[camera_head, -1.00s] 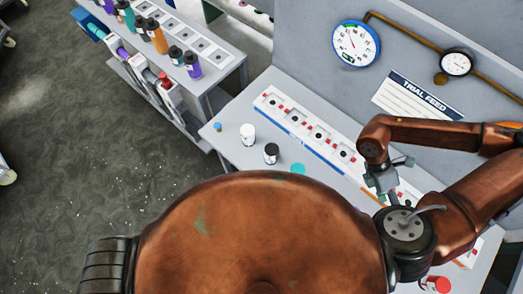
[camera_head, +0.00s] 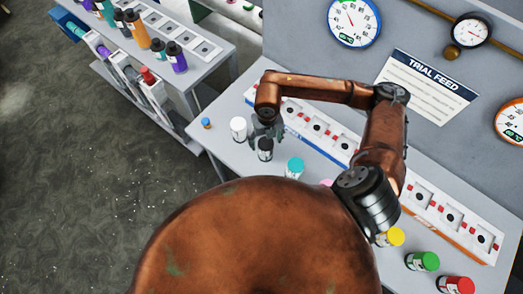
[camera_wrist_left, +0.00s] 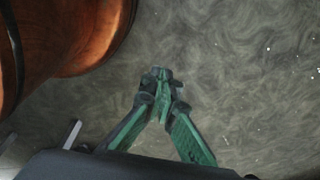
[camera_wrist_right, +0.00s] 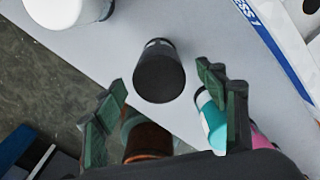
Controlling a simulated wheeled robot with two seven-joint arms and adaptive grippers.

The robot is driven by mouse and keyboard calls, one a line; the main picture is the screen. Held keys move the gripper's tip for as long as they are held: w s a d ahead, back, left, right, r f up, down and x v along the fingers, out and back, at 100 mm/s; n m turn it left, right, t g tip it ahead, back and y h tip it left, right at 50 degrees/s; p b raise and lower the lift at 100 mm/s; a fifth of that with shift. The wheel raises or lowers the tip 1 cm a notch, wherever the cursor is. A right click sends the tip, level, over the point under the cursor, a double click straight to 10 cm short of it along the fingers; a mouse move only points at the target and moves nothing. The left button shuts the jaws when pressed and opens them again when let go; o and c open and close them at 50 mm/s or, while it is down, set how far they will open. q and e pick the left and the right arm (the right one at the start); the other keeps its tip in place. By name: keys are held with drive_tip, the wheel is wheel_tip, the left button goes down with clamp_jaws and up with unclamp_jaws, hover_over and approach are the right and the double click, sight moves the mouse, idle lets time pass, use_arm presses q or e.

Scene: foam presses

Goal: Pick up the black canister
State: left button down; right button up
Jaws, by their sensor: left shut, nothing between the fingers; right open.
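The black canister (camera_head: 265,149) stands upright on the grey table, just right of a white canister (camera_head: 239,129). In the right wrist view the black canister (camera_wrist_right: 159,72) is ahead of and between the open fingers, with clear space on both sides. My right gripper (camera_wrist_right: 164,112) is open and empty; in the head view the right gripper (camera_head: 265,130) is over the black canister and partly hides its top. My left gripper (camera_wrist_left: 163,80) is shut and empty above the floor, with no table in its view.
A teal canister (camera_head: 295,168) stands close right of the black one; it also shows by the right finger in the right wrist view (camera_wrist_right: 211,122). Yellow (camera_head: 391,237), green (camera_head: 423,261) and red (camera_head: 457,285) canisters stand nearer the front. A slotted panel (camera_head: 318,127) runs along behind.

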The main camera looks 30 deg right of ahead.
drive_tip(key=shift+f, duration=0.45)
wheel_tip(320, 180, down, 5)
drive_tip(key=shift+s+a+f+p, duration=0.1)
drive_tip(key=shift+p, duration=0.7)
use_arm(q)
drive_tip(key=shift+s+r, duration=0.85)
use_arm(e)
drive_tip(key=shift+c, duration=0.3)
drive_tip(key=c, duration=0.6)
use_arm(q)
drive_tip(key=shift+w, duration=0.25)
use_arm(e)
drive_tip(key=c, duration=0.8)
